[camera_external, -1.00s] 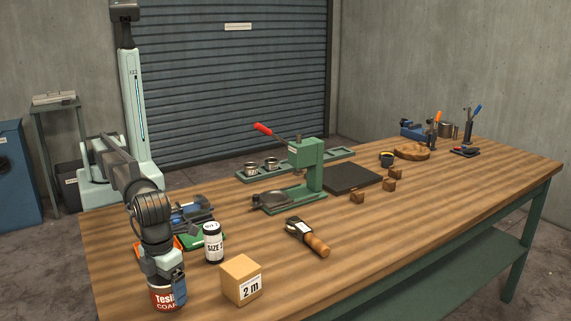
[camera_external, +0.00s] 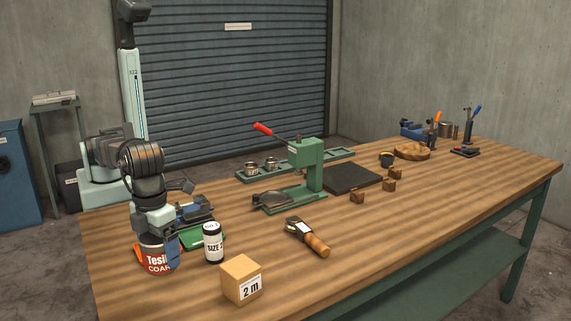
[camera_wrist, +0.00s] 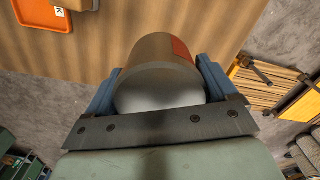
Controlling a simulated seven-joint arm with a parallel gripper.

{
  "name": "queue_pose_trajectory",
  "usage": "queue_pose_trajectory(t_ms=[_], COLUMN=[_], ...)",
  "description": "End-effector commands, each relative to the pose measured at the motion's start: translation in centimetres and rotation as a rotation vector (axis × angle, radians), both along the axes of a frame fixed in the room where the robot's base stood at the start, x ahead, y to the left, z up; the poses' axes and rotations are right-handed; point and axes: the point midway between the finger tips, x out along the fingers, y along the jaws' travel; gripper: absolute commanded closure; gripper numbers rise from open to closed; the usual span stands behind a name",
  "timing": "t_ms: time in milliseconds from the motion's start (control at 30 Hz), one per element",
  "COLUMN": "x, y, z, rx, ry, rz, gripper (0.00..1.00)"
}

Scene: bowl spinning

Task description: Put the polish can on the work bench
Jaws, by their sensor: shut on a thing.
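The polish can (camera_external: 156,265), with a red and white label reading "Tesi" and "COA", is at the front left of the work bench (camera_external: 330,279) in the outside view. My gripper (camera_external: 158,250) points down and is shut on it, a blue finger on each side. The can stands about upright. In the wrist view the can (camera_wrist: 158,62) fills the space between the fingers, its metal end towards the camera. It overlaps the bench's edge there. I cannot tell whether its base touches the bench.
A jar marked "SIZE" (camera_external: 213,243) and a box marked "2 m" (camera_external: 241,279) stand to the right. A tamper-like tool (camera_external: 308,238) and a green lever press (camera_external: 307,168) are farther right. The front middle is clear.

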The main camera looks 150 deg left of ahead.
Motion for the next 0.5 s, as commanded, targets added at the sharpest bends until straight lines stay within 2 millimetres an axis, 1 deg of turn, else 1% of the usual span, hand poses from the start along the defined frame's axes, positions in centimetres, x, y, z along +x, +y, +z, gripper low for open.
queue_pose_trajectory(t_ms=[100,167,233,367,500], x=[0.2,0.2,0.2,0.2,0.4], y=[0.0,0.0,0.0,0.0,2.8], z=[2.2,3.2,4.6,6.8,6.6], rx=[0.000,0.000,0.000,0.000,0.000], ry=[-0.003,-0.002,-0.003,-0.002,-0.001], rz=[0.000,0.000,0.000,0.000,0.054], gripper=[0.56,0.56,0.56,0.56,0.56])
